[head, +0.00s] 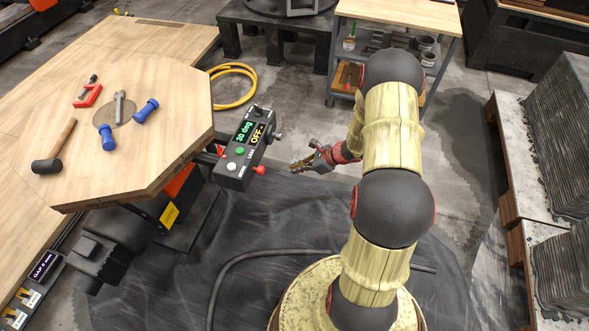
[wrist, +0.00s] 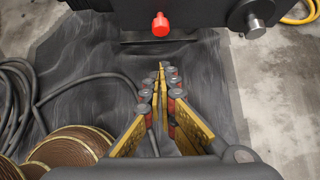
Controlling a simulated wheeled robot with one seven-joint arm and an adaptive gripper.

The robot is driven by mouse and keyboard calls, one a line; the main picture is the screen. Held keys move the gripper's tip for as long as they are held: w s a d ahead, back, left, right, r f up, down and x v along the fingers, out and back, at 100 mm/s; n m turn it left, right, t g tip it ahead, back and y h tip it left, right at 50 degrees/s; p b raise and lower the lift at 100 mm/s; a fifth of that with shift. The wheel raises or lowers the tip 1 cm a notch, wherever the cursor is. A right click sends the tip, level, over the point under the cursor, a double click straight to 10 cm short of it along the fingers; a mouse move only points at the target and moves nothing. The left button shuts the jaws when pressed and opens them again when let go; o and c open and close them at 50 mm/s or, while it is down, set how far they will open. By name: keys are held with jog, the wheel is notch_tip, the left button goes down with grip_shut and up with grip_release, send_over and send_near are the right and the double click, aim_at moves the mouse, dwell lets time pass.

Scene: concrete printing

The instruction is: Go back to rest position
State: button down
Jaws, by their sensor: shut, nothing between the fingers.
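My gripper (head: 302,163) is shut and empty in the head view, held over the dark floor sheet just right of the control box (head: 245,150). In the wrist view its yellow fingers (wrist: 161,72) meet at the tips with nothing between them. The control box shows "30 deg" and "OFF" on its display and has green, white and red buttons. In the wrist view the underside of the box (wrist: 200,12) with a red knob (wrist: 160,24) lies beyond the fingertips, apart from them.
An octagonal wooden table (head: 160,160) at left carries a mallet (head: 50,160), a red clamp (head: 88,95) and blue-handled tools (head: 146,110). A wooden-topped cart (head: 400,12) stands behind my arm. Layered grey printed blocks (head: 565,130) stand at right. A black cable (head: 235,262) lies on the floor.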

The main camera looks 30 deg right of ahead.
dwell(0.4)
jog(key=s+a+r+n+g+y, duration=0.2)
jog(key=s+a+r+n+g, duration=0.25)
jog(key=s+a+n, duration=0.35)
jog(key=s+a+r+n+t+h, duration=0.1)
jog(key=s+a+r+n, duration=0.3)
jog(key=r, duration=0.8)
jog(key=s+a+r+n+t+h, duration=0.1)
jog(key=s+a+r+n+h, duration=0.3)
jog(key=r+n, duration=0.5)
jog(key=s+a+r+n+t+h, duration=0.1)
jog(key=s+a+r+n, duration=0.3)
jog(key=r, duration=1.1)
jog(key=s+n+h, duration=0.1)
jog(key=s+n, duration=0.2)
jog(key=shift+s+a+r+h, duration=0.15)
jog(key=shift+a+r+h, duration=0.05)
jog(key=shift+r+h, duration=0.1)
jog(key=c, duration=2.5)
grip_release()
